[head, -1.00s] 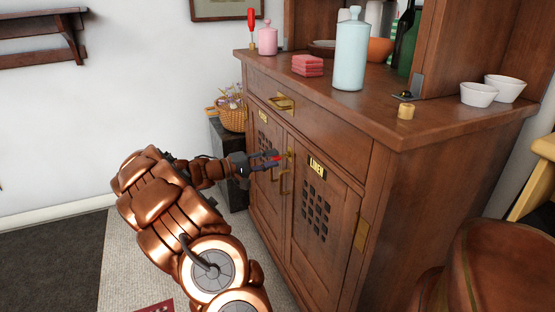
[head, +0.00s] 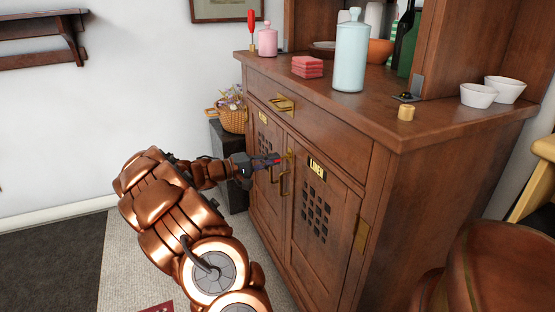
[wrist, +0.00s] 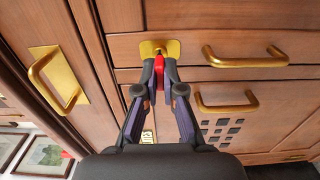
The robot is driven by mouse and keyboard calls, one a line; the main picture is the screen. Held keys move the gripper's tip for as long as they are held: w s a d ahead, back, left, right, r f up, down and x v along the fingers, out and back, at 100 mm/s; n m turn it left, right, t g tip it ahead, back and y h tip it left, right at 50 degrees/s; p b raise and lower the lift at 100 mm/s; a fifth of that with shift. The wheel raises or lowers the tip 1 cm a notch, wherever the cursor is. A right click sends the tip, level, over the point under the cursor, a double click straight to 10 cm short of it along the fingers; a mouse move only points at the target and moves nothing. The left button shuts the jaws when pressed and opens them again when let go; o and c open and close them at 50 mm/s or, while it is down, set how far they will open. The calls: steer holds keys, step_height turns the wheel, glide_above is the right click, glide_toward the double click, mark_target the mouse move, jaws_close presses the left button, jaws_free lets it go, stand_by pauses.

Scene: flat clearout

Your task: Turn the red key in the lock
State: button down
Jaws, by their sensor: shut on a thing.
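The red key (wrist: 159,66) is between the fingertips of my gripper (wrist: 164,88) in the wrist view, right at the brass lock plate (wrist: 158,47). My gripper (head: 268,162) is shut on the key at the edge of the right cabinet door (head: 334,191), marked LINEN. In the head view only a bit of red (head: 278,160) shows at the fingertips. The key's shaft and how far it sits in the lock are hidden.
Brass pull handles (wrist: 226,97) sit close beside my fingers. A drawer handle (head: 282,103) is above. The cabinet top holds a pale blue bottle (head: 351,55), pink blocks (head: 307,67) and white bowls (head: 478,95). A wicker basket (head: 233,119) stands behind at the left.

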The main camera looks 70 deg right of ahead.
steer(key=shift+r+n+p, duration=0.15)
steer(key=shift+n+p, duration=0.45)
steer(key=shift+p, duration=0.6)
steer(key=shift+n+p, duration=1.1)
steer(key=shift+p, duration=0.7)
steer(key=shift+n+p, duration=0.5)
steer(key=shift+p, duration=0.4)
steer(key=shift+n+p, duration=1.3)
steer(key=shift+p, duration=0.55)
steer(key=shift+p, duration=0.4)
steer(key=shift+n+p, duration=1.2)
steer(key=shift+p, duration=0.2)
steer(key=shift+n+p, duration=0.5)
steer(key=shift+p, duration=0.05)
